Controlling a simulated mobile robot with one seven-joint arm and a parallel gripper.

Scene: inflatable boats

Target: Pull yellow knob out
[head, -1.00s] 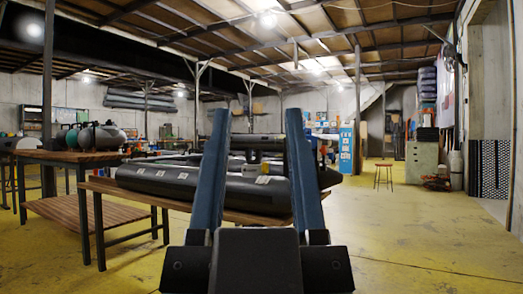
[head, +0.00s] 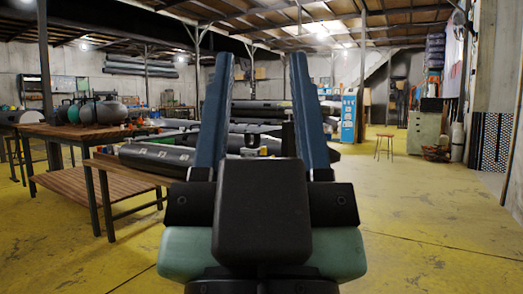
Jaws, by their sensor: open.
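My gripper (head: 260,58) stands upright in the middle of the head view. Its two long blue fingers are wide apart with nothing held between them. Behind it, a dark grey inflatable boat (head: 160,157) lies on a low wooden table, partly hidden by my gripper. A small pale fitting (head: 250,142) shows between the fingers, beyond them. A tiny yellowish spot is beside it, but I cannot tell whether it is the yellow knob. My fingers appear well short of the boat.
A wooden workbench (head: 70,131) with rounded tanks (head: 98,111) stands at left. The yellow floor (head: 420,215) at right is mostly clear.

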